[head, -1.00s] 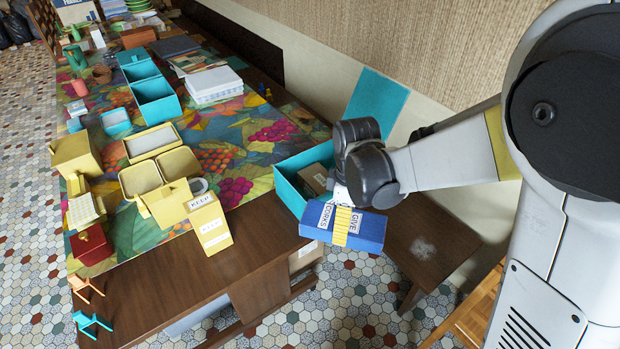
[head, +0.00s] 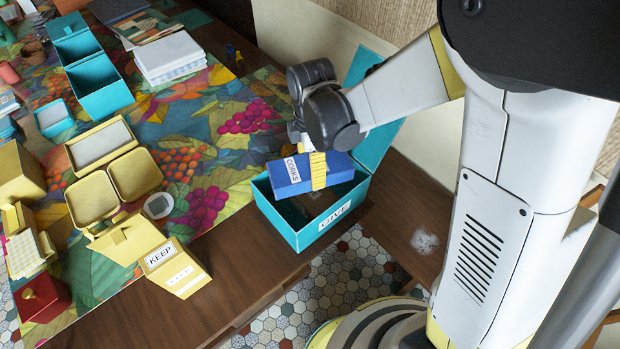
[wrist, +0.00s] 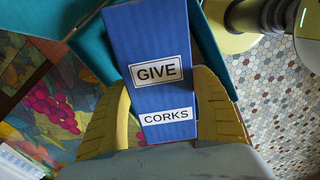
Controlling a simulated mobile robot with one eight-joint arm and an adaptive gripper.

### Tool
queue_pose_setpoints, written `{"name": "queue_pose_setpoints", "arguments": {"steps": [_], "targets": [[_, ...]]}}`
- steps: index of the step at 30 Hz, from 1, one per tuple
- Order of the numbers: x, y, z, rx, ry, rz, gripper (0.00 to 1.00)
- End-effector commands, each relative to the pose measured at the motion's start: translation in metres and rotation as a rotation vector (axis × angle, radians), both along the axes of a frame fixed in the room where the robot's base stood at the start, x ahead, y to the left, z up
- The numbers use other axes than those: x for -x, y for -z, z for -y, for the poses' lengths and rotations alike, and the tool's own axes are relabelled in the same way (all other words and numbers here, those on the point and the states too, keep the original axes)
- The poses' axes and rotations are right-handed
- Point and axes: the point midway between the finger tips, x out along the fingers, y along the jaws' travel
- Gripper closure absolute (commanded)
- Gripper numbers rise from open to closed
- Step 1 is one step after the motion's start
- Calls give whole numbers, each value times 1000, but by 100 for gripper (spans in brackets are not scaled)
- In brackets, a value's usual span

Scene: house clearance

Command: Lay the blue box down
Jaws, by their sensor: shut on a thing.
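The blue box (head: 289,178) has a "CORKS" label in the head view. In the wrist view the blue box (wrist: 153,50) also shows a "GIVE" label. My gripper (head: 318,172) is shut on it, with yellow fingers on both sides of the box in the wrist view (wrist: 165,110). The box is held at the mouth of an open teal box (head: 328,228) marked "GIVE", whose lid stands up behind. I cannot tell whether the blue box touches the teal box. The inside of the teal box is mostly hidden and dark.
The teal box sits at the edge of a wooden table (head: 215,302) with a patterned cloth (head: 205,135). A yellow "KEEP" box (head: 165,260), yellow trays (head: 135,174) and a stack of white books (head: 170,57) stand to the left. A wooden surface (head: 420,215) lies right of the teal box.

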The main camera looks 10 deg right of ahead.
Motion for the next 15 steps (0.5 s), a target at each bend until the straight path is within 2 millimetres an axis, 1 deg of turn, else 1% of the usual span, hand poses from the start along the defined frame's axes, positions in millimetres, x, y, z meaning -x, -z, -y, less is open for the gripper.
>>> {"name": "queue_pose_setpoints", "arguments": {"steps": [1,3,8,12,15], "targets": [[0,13,0,0,0,0,63],[0,21,0,0,1,0,63],[0,33,0,0,1,0,63],[0,55,0,0,1,0,63],[0,64,0,0,1,0,63]]}}
